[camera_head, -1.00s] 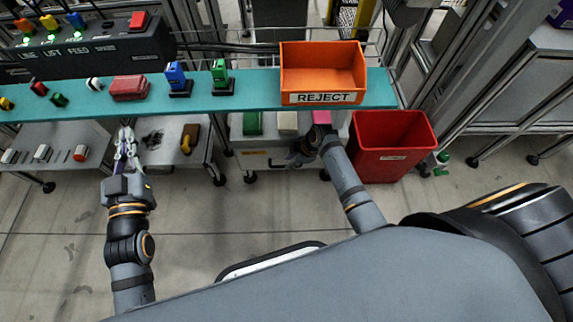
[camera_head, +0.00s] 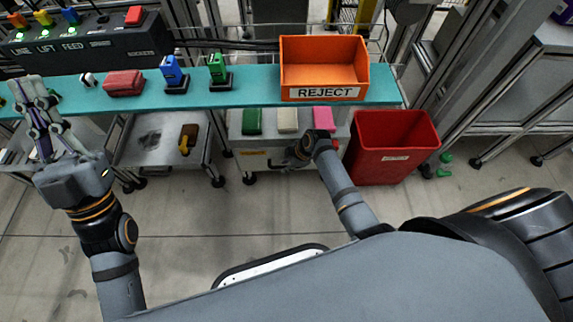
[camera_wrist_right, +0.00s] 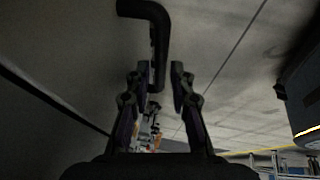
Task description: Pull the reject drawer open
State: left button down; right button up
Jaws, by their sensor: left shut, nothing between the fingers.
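The reject drawer (camera_head: 282,158), a grey tray under the table, holds a green block (camera_head: 252,121), a cream block (camera_head: 288,120) and a pink block (camera_head: 323,119). Its black handle is at the front. In the right wrist view the bent handle (camera_wrist_right: 157,30) reaches down between the two fingers of my right gripper (camera_wrist_right: 160,75); I cannot tell whether they press on it. In the head view the right gripper (camera_head: 296,155) is at the drawer front, its fingers partly hidden. My left gripper (camera_head: 38,115) is shut and empty, over the table's left part.
The teal table (camera_head: 250,95) carries an orange REJECT bin (camera_head: 320,93), blue and green parts, and a red part. A red bin (camera_head: 395,160) stands close right of the drawer. A trolley (camera_head: 150,155) stands to its left. The floor in front is clear.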

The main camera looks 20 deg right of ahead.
jog(key=shift+c, duration=0.2)
grip_shut()
dwell(0.3)
